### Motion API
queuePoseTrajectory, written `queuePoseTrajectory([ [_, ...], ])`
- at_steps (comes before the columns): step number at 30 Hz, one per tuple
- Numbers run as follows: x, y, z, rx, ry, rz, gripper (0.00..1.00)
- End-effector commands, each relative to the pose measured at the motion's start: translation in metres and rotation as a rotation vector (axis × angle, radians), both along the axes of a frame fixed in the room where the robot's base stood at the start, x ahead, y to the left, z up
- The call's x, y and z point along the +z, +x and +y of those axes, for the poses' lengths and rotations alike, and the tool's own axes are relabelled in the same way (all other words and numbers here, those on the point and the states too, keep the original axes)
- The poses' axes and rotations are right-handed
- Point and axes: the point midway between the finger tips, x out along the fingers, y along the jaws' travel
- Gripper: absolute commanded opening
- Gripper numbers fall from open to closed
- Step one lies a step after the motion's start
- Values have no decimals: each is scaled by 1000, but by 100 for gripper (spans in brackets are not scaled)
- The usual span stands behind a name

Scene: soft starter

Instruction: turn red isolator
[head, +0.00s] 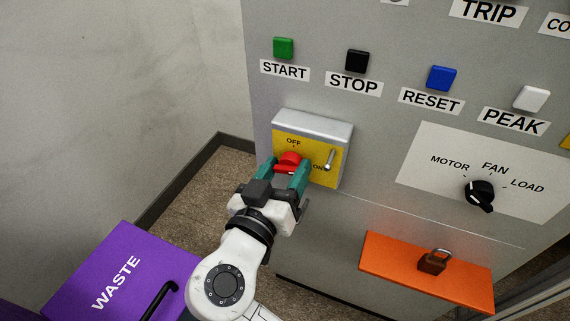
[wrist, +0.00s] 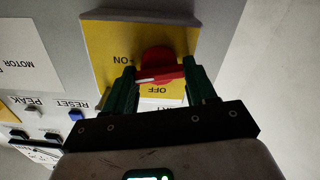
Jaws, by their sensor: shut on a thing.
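The red isolator (head: 290,160) is a red rotary knob on a yellow plate marked OFF and ON, set in a grey box (head: 318,121) on the cabinet front. My gripper (head: 289,173) is at the knob, with one green finger on each side of it. In the wrist view, the red isolator (wrist: 158,68) sits between my gripper's fingers (wrist: 160,80), and they are shut on its raised grip bar. The bar lies nearly level in that view, toward neither finger's tip clearly. My gripper hides part of the plate's lower left.
Coloured buttons such as the black STOP button (head: 357,61) are above. An orange flap (head: 400,267) with a padlock (head: 434,261) is lower right. A purple WASTE bin (head: 122,262) stands lower left.

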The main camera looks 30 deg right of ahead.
Motion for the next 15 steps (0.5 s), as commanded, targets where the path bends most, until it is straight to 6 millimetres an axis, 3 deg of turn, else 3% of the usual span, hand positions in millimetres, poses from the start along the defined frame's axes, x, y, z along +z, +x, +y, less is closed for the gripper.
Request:
queuePoseTrajectory([
  [15,4,2,1,1,-290,400,25],
])
